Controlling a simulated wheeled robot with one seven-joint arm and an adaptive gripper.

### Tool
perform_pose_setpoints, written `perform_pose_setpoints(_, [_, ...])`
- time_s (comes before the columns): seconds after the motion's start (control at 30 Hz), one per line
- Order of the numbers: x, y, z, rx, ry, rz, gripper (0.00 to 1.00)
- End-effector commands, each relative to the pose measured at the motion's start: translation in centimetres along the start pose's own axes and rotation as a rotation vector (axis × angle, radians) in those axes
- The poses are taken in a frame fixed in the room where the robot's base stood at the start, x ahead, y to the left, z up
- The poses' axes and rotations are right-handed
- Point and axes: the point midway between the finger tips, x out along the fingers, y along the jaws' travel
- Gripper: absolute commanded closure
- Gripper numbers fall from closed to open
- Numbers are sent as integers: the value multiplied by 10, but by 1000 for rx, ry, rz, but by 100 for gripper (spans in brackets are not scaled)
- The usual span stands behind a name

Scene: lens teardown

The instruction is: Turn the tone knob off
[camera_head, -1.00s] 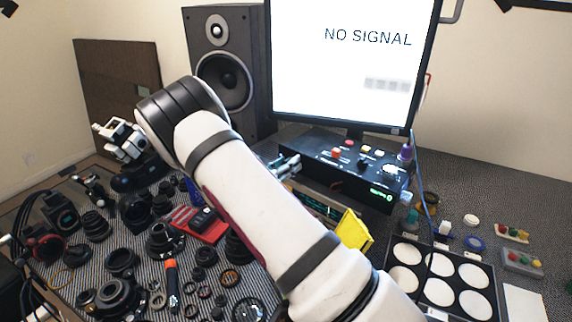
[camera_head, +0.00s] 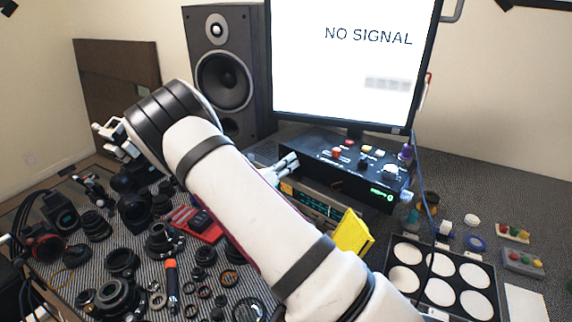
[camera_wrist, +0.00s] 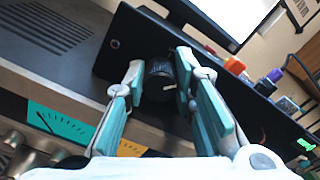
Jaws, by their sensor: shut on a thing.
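The tone knob (camera_wrist: 160,82), a black ribbed knob with a white pointer line, is on the front of a black control box (camera_wrist: 128,48) in the wrist view. The box also shows in the head view (camera_head: 345,182), below the monitor. My gripper (camera_wrist: 160,74) is shut on the knob, one teal-padded finger on each side. No label on the knob is readable.
Coloured buttons and knobs (camera_head: 363,151) sit on the box's top, with a green readout (camera_head: 381,195) on its front. A radio-like unit with a dial (camera_head: 318,204) and a yellow piece (camera_head: 353,233) lie in front. Lens parts crowd the left; a disc tray (camera_head: 438,281) is at right.

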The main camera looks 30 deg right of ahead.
Motion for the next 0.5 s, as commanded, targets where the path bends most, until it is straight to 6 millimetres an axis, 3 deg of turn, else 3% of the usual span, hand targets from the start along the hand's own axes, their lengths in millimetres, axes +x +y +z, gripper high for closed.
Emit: perform_pose_setpoints(0.5, [-1,3,0,-476,-2,2,100])
